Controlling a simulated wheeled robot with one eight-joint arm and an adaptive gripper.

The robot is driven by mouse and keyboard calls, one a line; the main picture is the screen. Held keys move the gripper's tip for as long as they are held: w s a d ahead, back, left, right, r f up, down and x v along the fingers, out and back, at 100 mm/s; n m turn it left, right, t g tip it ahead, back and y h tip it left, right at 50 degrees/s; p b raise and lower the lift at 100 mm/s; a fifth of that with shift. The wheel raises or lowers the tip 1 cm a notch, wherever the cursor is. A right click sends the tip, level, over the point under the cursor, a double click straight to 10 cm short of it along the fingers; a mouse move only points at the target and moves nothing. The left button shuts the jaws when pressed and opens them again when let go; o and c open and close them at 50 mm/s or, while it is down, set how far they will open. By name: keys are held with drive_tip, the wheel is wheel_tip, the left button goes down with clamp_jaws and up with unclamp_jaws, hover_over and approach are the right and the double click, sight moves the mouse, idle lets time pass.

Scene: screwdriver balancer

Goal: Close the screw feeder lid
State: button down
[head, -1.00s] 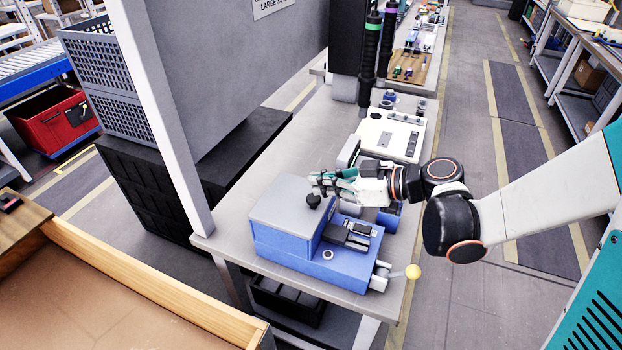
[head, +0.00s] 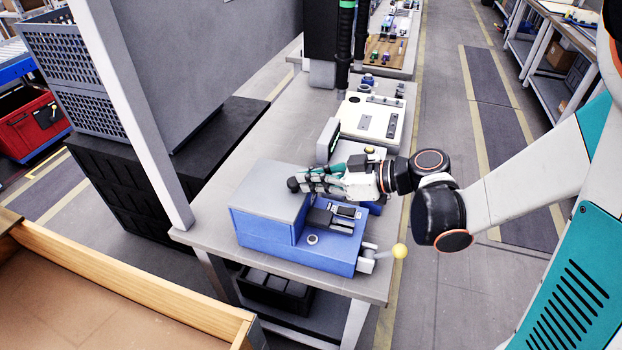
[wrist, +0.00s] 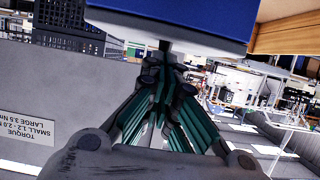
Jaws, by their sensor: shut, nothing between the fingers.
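The screw feeder (head: 262,231) is a blue box on the near part of the bench, with a grey lid (head: 262,187) over its left part. The lid looks level and down on the box; I cannot tell whether any gap remains. A black knob (head: 292,185) sits at the lid's right edge. My gripper (head: 304,182) is shut and empty, its fingertips at the knob, touching or very close. In the wrist view the shut fingers (wrist: 165,65) point toward the feeder's grey-edged blue body (wrist: 195,15); the contact spot is partly hidden.
A lever with a yellow ball (head: 399,251) juts from the feeder's right end. A white panel unit (head: 372,119) and a small upright display (head: 328,140) stand behind my gripper. A metal post (head: 130,110) rises at the left. A wooden-edged tray (head: 130,285) is at the lower left.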

drive_tip(key=shift+r, duration=0.1)
drive_tip(key=shift+r, duration=0.2)
drive_tip(key=s+d+p, duration=0.3)
drive_tip(key=d+p, duration=0.1)
drive_tip(key=d, duration=0.4)
drive_tip(key=shift+s+d+f, duration=0.2)
drive_tip(key=shift+s+d, duration=0.1)
drive_tip(key=shift+d, duration=0.1)
drive_tip(key=s+d+r+m+t+h, duration=0.1)
drive_tip(key=s+d+r+m+h, duration=0.7)
drive_tip(key=s+m+h, duration=0.4)
drive_tip(key=shift+s+d+r+m+t+h, duration=0.2)
drive_tip(key=shift+s+d+m+t+h, duration=0.25)
drive_tip(key=shift+m, duration=0.25)
